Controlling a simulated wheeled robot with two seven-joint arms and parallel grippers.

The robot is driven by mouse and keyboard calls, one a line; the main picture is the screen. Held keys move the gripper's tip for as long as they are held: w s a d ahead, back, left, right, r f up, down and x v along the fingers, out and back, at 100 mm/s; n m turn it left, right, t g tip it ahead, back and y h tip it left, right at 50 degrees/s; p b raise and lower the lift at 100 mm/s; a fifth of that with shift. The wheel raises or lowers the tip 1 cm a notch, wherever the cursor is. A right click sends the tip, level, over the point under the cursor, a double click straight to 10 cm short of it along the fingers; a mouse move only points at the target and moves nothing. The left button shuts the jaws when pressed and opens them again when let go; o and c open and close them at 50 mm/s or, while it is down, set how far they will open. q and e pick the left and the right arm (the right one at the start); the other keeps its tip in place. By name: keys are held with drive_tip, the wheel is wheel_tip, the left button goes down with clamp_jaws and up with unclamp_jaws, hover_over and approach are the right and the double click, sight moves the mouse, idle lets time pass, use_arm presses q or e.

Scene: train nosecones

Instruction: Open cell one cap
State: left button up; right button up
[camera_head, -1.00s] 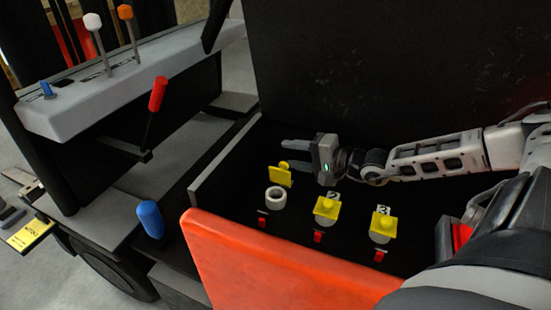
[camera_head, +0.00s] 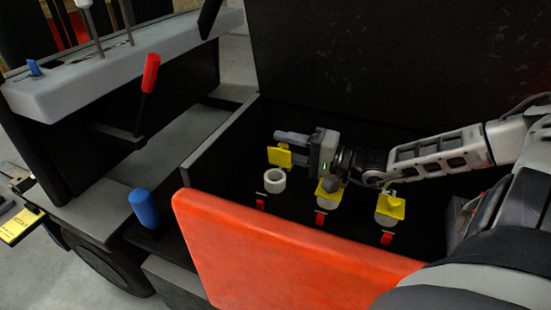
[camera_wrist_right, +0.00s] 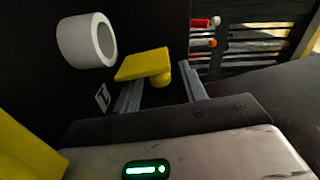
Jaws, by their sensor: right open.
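The cell one cap (camera_head: 279,156) is a yellow plate standing raised at the far side of the white open-topped cell one tube (camera_head: 274,181). The tube's mouth is uncovered. My right gripper (camera_head: 292,140) is open just behind the cap. In the right wrist view, the cap (camera_wrist_right: 143,64) and its round knob lie ahead of my two spread fingers (camera_wrist_right: 162,88), with the knob between their lines; I cannot tell whether they touch. The white tube (camera_wrist_right: 88,42) is to the left. My left gripper is not in view.
Two more yellow caps, cell two (camera_head: 328,191) and cell three (camera_head: 390,206), sit on their tubes to the right. Small red latches (camera_head: 320,217) stand before the cells. An orange-red panel (camera_head: 290,255) borders the front; a blue handle (camera_head: 144,207) and red lever (camera_head: 150,74) stand left.

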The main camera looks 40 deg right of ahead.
drive_tip(key=b+x, duration=0.2)
drive_tip(key=shift+w+a+f, duration=0.1)
drive_tip(key=shift+w, duration=0.15)
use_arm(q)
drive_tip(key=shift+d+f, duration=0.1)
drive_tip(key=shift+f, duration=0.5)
use_arm(e)
drive_tip(key=shift+w+a+r, duration=0.1)
drive_tip(key=shift+w+r, duration=0.05)
drive_tip(key=shift+r, duration=0.05)
